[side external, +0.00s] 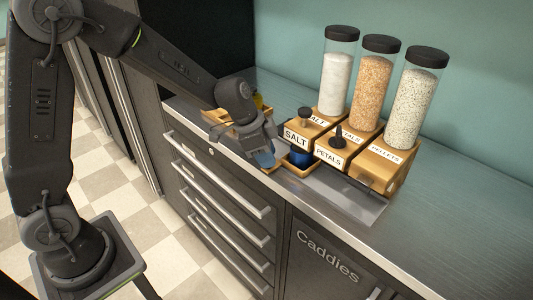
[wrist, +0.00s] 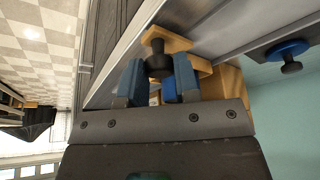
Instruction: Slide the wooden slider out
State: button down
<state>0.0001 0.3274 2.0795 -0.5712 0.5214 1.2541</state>
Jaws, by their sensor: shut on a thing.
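My gripper (side external: 262,157) is low over the counter, in front and to the left of the dispensers in the side view. In the wrist view its two blue fingers (wrist: 155,80) are shut on a dark round knob (wrist: 159,58). The knob stands on the wooden slider (wrist: 165,40), a pale wooden piece running between metal edges. In the side view my gripper hides the held knob. The wooden dispenser bases carry the labels SALT (side external: 296,137), PETALS (side external: 329,156) and PELLETS (side external: 383,152).
Three clear tubes with black lids stand on the bases: white (side external: 337,80), orange (side external: 374,85) and speckled (side external: 417,100). A small wooden tray (side external: 298,171) sits beside my gripper. A metal plate (side external: 350,197) lies in front. The right counter is clear.

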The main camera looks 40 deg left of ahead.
jog(key=a, duration=1.2)
jog(key=shift+a, duration=0.3)
jog(key=c, duration=1)
grip_release()
jog(key=shift+o, duration=0.6)
jog(key=v, duration=1.3)
jog(key=shift+r, duration=0.4)
jog(key=shift+s+a, duration=0.1)
jog(key=shift+v, duration=2)
jog(key=shift+s+r, duration=0.5)
jog(key=shift+r, duration=0.35)
jog(key=shift+s+r, duration=0.5)
jog(key=shift+r, duration=0.3)
jog(key=shift+s+r, duration=0.5)
jog(key=shift+r, duration=0.35)
